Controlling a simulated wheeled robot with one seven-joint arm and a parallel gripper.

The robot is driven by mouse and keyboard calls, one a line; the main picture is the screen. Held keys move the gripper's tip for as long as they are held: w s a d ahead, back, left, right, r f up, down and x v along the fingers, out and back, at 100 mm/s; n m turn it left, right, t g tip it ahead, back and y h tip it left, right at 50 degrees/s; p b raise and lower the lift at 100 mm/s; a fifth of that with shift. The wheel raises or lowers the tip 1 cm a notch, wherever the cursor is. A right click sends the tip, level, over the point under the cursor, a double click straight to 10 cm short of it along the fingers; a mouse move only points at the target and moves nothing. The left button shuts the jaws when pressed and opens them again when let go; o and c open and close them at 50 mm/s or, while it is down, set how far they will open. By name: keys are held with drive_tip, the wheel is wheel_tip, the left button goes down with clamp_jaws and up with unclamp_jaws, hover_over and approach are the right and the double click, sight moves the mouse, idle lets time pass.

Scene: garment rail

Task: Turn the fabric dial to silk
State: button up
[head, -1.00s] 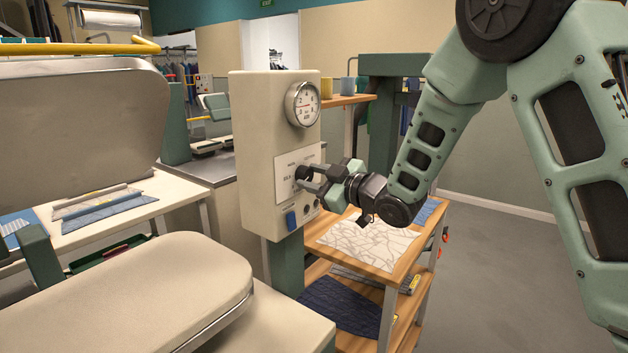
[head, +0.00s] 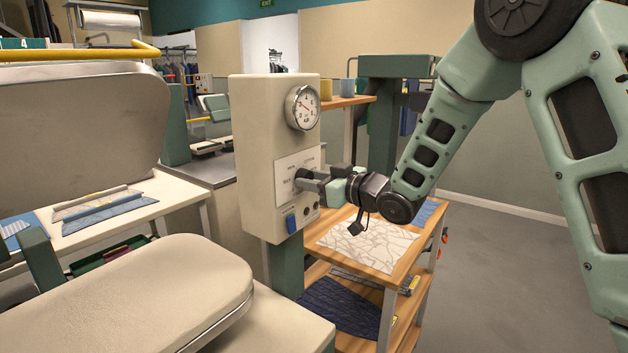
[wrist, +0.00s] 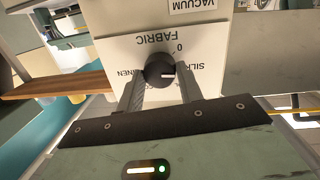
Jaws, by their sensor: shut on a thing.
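The fabric dial is a round black knob (head: 301,176) on the white label plate (head: 284,186) of the cream control box (head: 258,135). In the wrist view the dial (wrist: 160,68) shows upside-down lettering around it, with FABRIC above and a 0 at upper right. Its white mark points right, toward the side where a partly covered label looks like SILK; LINEN is at the left. My gripper (head: 312,181) is level with the dial. In the wrist view its fingers (wrist: 160,88) are shut on the dial from both sides.
A pressure gauge (head: 303,107) sits above the dial, and a blue switch (head: 291,222) below it. A wooden shelf cart (head: 378,263) with a patterned cloth stands below my arm. A padded press board (head: 130,300) is at the front left. Open floor lies at right.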

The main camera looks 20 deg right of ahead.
drive_tip(key=o, duration=1)
drive_tip(key=shift+s+d, duration=0.1)
drive_tip(key=b+v, duration=0.3)
drive_tip(key=v, duration=1.4)
drive_tip(key=shift+b, duration=0.35)
